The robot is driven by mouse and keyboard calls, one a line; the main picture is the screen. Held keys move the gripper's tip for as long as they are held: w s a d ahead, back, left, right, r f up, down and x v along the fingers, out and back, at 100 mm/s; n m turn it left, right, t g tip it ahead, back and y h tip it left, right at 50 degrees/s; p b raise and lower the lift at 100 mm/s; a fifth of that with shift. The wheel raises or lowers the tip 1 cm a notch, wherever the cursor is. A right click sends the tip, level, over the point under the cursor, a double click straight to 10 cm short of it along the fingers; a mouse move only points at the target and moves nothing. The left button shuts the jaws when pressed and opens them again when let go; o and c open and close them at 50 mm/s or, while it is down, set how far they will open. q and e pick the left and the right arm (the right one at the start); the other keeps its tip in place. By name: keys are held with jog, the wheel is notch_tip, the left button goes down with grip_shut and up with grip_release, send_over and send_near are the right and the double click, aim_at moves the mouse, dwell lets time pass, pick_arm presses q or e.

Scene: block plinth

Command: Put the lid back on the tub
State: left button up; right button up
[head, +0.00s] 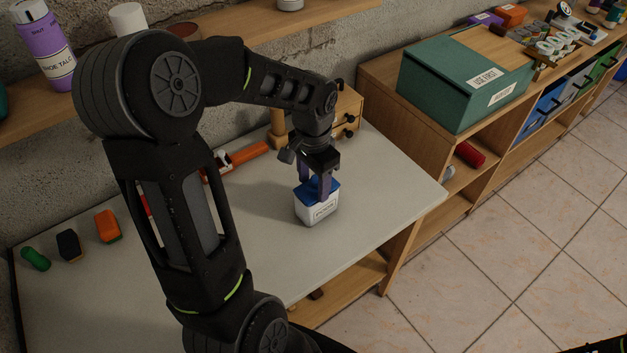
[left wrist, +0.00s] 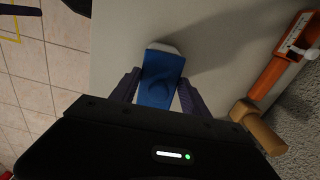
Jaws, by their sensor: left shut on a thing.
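A small white tub (head: 316,211) with a dark-printed label stands upright near the right part of the grey-topped table. A blue lid (head: 332,186) covers the top of the tub, and it also shows in the left wrist view (left wrist: 162,72). My left gripper (head: 315,188) points down from above and is shut on the blue lid, one finger on each side. A white edge of the tub (left wrist: 163,46) shows past one end of the lid in the left wrist view. The fingers partly hide the seam, so I cannot tell whether the lid is fully seated.
Green (head: 36,259), black (head: 69,245) and orange (head: 107,226) items lie at the table's left. An orange tool (head: 249,153) and a small wooden drawer unit (head: 347,112) are behind the tub. A shelf with a green box (head: 440,85) stands right. The tabletop in front is clear.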

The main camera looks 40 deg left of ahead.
dwell(0.8)
pick_arm(q)
jog(key=o, duration=1.4)
jog(key=shift+o, duration=0.6)
jog(key=o, duration=0.4)
jog(key=shift+c, duration=0.2)
jog(key=shift+r+p, duration=2.7)
jog(key=shift+r, duration=0.8)
jog(key=shift+c, duration=0.6)
grip_shut()
